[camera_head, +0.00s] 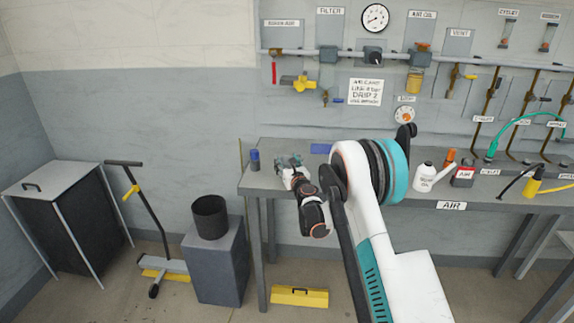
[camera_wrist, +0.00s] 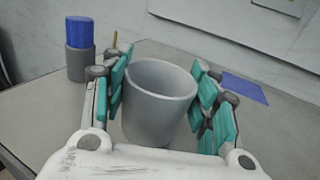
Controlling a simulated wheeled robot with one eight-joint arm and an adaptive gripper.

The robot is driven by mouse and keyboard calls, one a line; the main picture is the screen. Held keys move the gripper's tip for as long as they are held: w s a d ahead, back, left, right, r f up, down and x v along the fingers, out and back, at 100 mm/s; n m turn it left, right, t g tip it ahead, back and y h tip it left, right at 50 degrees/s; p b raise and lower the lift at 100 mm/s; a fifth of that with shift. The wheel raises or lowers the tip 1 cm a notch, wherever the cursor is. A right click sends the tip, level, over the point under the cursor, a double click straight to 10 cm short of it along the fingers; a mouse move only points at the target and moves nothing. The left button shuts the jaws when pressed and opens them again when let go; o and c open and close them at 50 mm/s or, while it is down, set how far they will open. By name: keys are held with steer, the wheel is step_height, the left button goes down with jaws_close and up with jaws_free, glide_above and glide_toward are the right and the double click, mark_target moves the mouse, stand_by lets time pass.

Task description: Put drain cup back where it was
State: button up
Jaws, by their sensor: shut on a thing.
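The drain cup (camera_wrist: 158,105) is a plain grey, open-topped cup, apparently empty. It stands between the teal finger pads of my gripper (camera_wrist: 162,97) in the wrist view, and my gripper is shut on it. Its base is hidden behind the gripper body, so I cannot tell whether it touches the bench. In the head view my gripper (camera_head: 288,163) is over the left end of the grey workbench (camera_head: 262,185). The cup is too small and covered there to make out clearly.
A blue cylinder in a grey holder (camera_wrist: 80,48) stands left of the cup. A flat blue pad (camera_wrist: 244,89) lies to its right. A white oil can (camera_head: 425,178) stands farther right. A dark bucket (camera_head: 210,217) sits on a grey block beside the bench.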

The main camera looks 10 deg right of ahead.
steer(key=shift+r, duration=0.1)
steer(key=shift+f, duration=0.2)
steer(key=o, duration=1)
steer(key=shift+c, duration=0.2)
steer(key=shift+r, duration=0.1)
